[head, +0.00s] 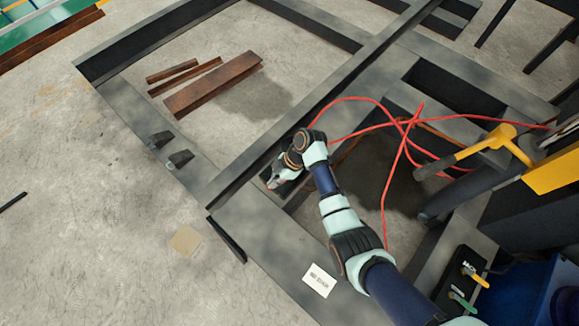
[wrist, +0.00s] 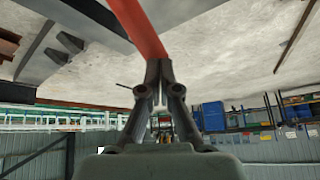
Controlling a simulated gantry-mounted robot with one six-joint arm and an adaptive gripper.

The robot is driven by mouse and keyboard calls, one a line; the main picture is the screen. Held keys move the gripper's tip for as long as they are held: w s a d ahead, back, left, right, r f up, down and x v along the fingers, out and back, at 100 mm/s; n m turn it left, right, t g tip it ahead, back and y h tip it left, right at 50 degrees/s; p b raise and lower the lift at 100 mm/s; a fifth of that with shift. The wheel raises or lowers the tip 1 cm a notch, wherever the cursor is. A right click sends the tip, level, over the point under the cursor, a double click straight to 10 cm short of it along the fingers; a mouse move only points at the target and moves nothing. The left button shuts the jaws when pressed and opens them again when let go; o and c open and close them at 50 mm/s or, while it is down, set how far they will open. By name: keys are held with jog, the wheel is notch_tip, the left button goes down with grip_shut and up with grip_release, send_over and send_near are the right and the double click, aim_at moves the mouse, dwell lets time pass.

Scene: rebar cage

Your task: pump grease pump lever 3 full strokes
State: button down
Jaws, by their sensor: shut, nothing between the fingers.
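I cannot tell for sure which thing is the grease pump lever. A yellow T-shaped handle with a black grip (head: 483,150) is at the right of the head view, well apart from my gripper. My gripper (head: 273,184) is over the grey steel frame near the middle of the head view. In the wrist view my gripper (wrist: 159,70) has its fingertips together and looks empty. An orange-red bar or hose (wrist: 139,27) runs down to just behind the fingertips there. I cannot tell whether they touch it.
Red hoses (head: 383,215) loop over the frame opening beside my arm. A small panel with yellow and green levers (head: 452,278) is at lower right. Rusty steel beams (head: 213,84) lie on the floor at upper left. The concrete floor at left is mostly clear.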

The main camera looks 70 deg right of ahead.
jog(key=shift+f, duration=0.1)
jog(key=shift+w+a+f, duration=0.15)
jog(key=shift+a+f, duration=0.25)
jog(key=shift+f, duration=0.15)
jog(key=shift+w+a+f+b, duration=0.2)
jog(key=shift+a+f+b, duration=0.2)
jog(key=shift+f, duration=0.1)
dwell(0.3)
jog(key=shift+w+a+f, duration=0.15)
jog(key=shift+a+f, duration=0.15)
jog(key=shift+f, duration=0.3)
jog(key=shift+b, duration=0.3)
